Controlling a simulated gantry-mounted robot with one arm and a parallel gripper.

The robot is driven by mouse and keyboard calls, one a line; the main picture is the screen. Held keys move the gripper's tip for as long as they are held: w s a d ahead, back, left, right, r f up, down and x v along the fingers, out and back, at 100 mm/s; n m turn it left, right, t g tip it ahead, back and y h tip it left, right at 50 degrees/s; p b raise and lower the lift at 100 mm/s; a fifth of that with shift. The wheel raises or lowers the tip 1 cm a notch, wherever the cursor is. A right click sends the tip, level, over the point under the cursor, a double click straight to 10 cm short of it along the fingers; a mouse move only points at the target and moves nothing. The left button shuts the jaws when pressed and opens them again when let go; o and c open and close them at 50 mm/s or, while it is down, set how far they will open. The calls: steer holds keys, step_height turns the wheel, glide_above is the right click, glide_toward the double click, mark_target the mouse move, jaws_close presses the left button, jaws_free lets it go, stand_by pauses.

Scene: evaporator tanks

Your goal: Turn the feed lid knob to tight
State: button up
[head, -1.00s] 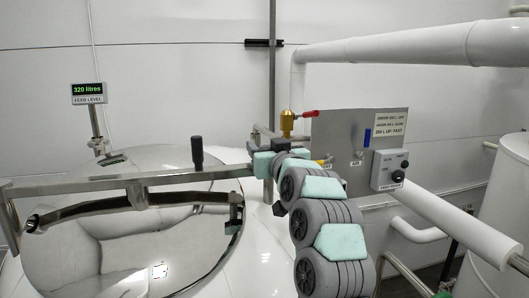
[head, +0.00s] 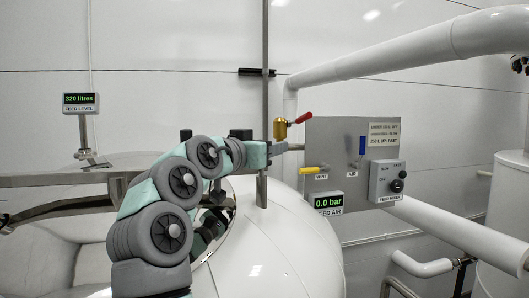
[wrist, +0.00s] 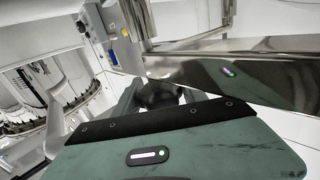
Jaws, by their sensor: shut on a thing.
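The dark round knob (wrist: 160,94) shows in the wrist view, partly hidden, at the foot of the polished steel bar. My gripper (wrist: 160,102) is shut on it, with dark fingers at both sides. No marking of tight or loose on the knob is readable. In the head view the steel lid bar (head: 60,180) runs across the tank, and my arm crosses in front of it.
The valve panel (head: 345,150), with blue and yellow handles, stands to the right, with the 0.0 bar display (head: 328,203) below. The feed level display (head: 80,103) reads 320 litres. A white pipe (head: 400,70) passes above.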

steer(key=m+h+p, duration=0.1)
steer(key=g+h+p, duration=0.1)
steer(key=p, duration=0.1)
steer(key=m+g+h+p, duration=0.1)
steer(key=shift+s+d+r+m, duration=0.15)
steer(key=shift+d+r+m, duration=0.05)
steer(key=shift+r+m, duration=0.1)
steer(key=shift+s+d+f+m+g+h+p, duration=0.15)
steer(key=shift+f+m+g+h+p, duration=0.15)
steer(key=shift+m+g+h+p, duration=0.45)
steer(key=shift+f+n+p, duration=0.15)
steer(key=shift+n+p, duration=0.1)
steer(key=shift+p, duration=0.1)
steer(key=o, duration=1.3)
steer(key=shift+o, duration=0.2)
steer(key=shift+y+b, duration=0.25)
steer(key=shift+b, duration=0.15)
